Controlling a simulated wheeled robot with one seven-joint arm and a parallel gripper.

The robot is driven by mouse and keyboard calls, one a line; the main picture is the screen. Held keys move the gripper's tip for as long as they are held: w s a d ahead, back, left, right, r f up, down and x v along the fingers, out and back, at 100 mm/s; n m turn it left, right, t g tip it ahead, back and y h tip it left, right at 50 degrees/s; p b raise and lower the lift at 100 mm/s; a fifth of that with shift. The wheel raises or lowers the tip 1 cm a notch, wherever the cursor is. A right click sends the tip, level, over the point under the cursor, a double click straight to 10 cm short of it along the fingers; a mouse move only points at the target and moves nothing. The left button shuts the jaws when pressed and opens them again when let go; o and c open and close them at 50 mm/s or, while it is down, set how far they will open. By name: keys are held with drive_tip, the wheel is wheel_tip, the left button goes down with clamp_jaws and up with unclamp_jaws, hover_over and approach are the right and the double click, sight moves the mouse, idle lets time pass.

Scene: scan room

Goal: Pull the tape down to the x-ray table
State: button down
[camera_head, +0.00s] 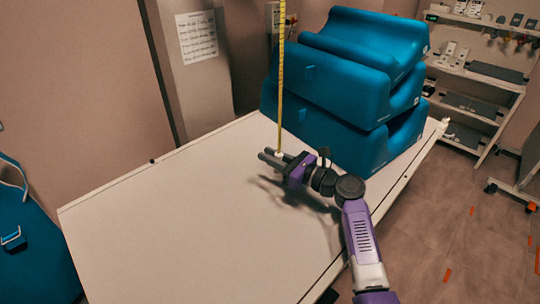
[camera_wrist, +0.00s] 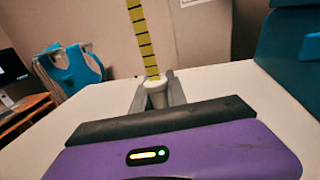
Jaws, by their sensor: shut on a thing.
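A yellow measuring tape (camera_head: 281,78) hangs straight down from above the head view to my gripper (camera_head: 276,157). In the wrist view the tape (camera_wrist: 143,38) has black marks and ends in a pale round end piece (camera_wrist: 155,88). My gripper's fingers (camera_wrist: 157,92) are shut on this end piece. The white x-ray table (camera_head: 170,230) lies below the gripper, and the gripper is low over its top. I cannot tell whether the end piece touches the table; my gripper hides part of it.
Blue stacked cushions (camera_head: 345,80) stand on the table's far right part, close beside the gripper. A grey column (camera_head: 195,80) with a paper sheet stands behind the table. A shelf rack (camera_head: 475,75) is at the right. The table's near left part is clear.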

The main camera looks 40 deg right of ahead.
wheel_tip(320, 180, down, 5)
drive_tip(key=shift+r+b, duration=0.2)
drive_tip(key=shift+b, duration=0.8)
drive_tip(key=c, duration=1.3)
unclamp_jaws()
drive_tip(key=shift+r, duration=0.15)
drive_tip(key=shift+s, duration=0.1)
drive_tip(key=shift+s+d, duration=0.25)
drive_tip(key=shift+s, duration=1)
drive_tip(key=shift+s+d, duration=0.25)
drive_tip(key=shift+s, duration=1.05)
drive_tip(key=shift+s+d, duration=0.25)
drive_tip(key=shift+s, duration=1)
